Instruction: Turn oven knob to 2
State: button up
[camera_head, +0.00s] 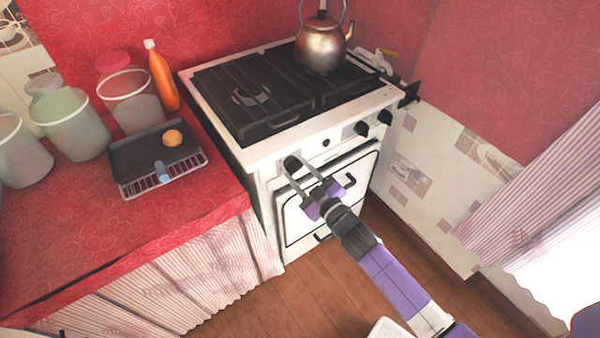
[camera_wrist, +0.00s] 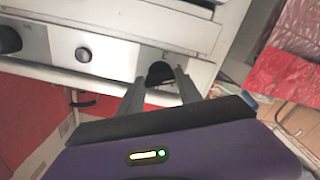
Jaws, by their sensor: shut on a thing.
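The white oven (camera_head: 335,208) stands against the red wall, with a row of dark knobs along its front panel. My gripper (camera_head: 301,170) reaches the front panel from below and is shut on the leftmost oven knob (camera_head: 291,162).
A metal kettle (camera_head: 321,48) stands on the black hob. To the left, a red counter (camera_head: 60,225) holds jars, an orange bottle (camera_head: 162,77) and a dark tray (camera_head: 125,160) with an orange ball-shaped item. Two other dark knobs (camera_head: 361,128) sit further right.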

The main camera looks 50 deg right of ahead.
jog(key=shift+n, duration=0.3)
jog(key=o, duration=1.4)
jog(key=b+v, duration=0.1)
jog(key=v, duration=0.6)
jog(key=shift+s+a, duration=0.15)
jog(key=shift+s, duration=0.25)
jog(key=shift+r, duration=0.15)
